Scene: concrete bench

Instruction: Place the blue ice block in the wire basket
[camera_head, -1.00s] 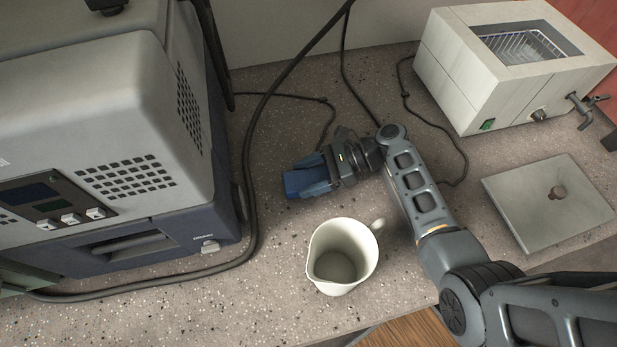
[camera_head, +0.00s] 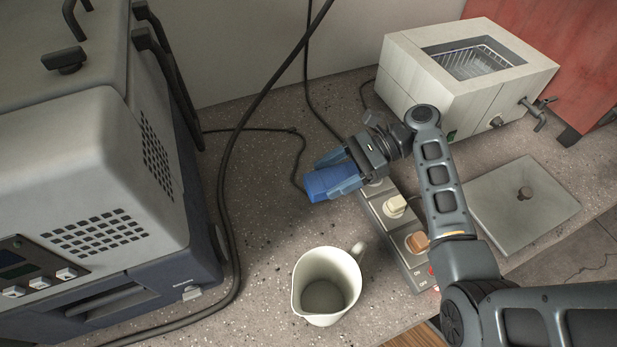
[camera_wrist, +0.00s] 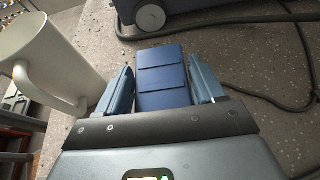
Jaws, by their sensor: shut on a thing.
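The blue ice block (camera_head: 326,184) is held between the two fingers of my gripper (camera_head: 336,178), above the bench near its middle. In the wrist view the block (camera_wrist: 163,78) sits between both fingers of my gripper (camera_wrist: 165,85). The wire basket (camera_head: 473,62) shows inside the opening in the top of a pale box-shaped bath at the back right. The basket looks empty. My gripper is to the left of the bath and apart from it.
A white jug (camera_head: 327,285) stands in front of my gripper. A socket strip (camera_head: 392,215) lies under my arm. A flat metal lid (camera_head: 524,204) with a knob lies at right. A large grey machine (camera_head: 90,200) fills the left, with a black cable (camera_head: 226,200) beside it.

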